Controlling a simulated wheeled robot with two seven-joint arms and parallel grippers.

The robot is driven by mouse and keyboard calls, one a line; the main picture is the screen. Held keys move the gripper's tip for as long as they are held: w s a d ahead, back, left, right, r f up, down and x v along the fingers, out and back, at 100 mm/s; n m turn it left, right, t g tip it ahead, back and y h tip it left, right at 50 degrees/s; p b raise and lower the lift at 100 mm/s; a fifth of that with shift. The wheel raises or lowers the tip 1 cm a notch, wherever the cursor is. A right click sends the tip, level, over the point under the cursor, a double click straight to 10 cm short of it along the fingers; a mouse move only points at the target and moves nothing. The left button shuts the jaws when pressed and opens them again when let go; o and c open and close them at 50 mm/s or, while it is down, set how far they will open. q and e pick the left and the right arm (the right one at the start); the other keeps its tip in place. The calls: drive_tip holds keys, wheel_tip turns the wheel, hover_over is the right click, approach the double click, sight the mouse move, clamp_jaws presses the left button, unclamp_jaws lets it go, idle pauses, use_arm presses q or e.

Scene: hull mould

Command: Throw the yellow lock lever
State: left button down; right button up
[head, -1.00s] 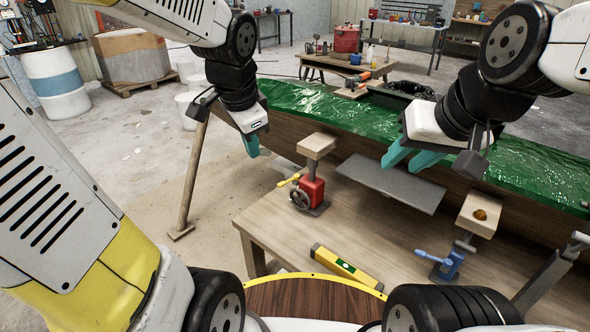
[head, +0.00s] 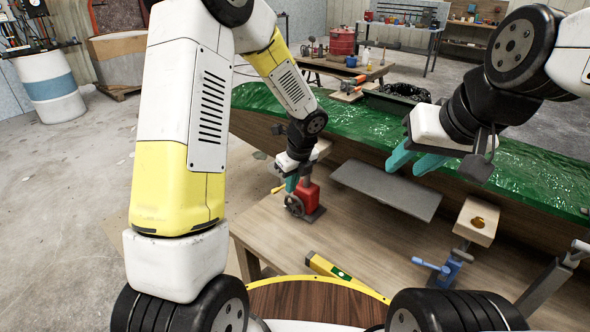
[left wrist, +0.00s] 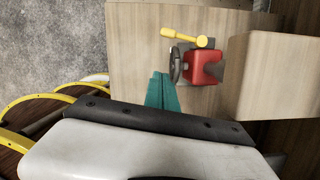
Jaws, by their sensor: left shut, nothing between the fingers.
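The yellow lock lever (left wrist: 184,36) is on the red jack (left wrist: 203,66), which has a dark handwheel (left wrist: 176,66). In the left wrist view the lever points left from a round yellow knob. In the head view the red jack (head: 308,195) stands on the wooden bench, and only a bit of the lever (head: 277,189) shows left of it. My left gripper (head: 291,184) is shut and empty, beside the jack and above the handwheel. Its teal fingers (left wrist: 161,91) lie left of and below the handwheel in the left wrist view. My right gripper (head: 413,161) is open, with its fingers apart, above the grey plate.
A wooden block (left wrist: 262,80) stands close to the right of the red jack. The green-covered hull mould (head: 365,124) runs behind. A grey plate (head: 388,188), a blue clamp (head: 441,269) and a yellow level (head: 330,267) are on or near the bench (head: 330,238).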

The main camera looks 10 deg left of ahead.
use_arm(q)
drive_tip(key=w+a+f, duration=0.4)
drive_tip(key=f, duration=0.2)
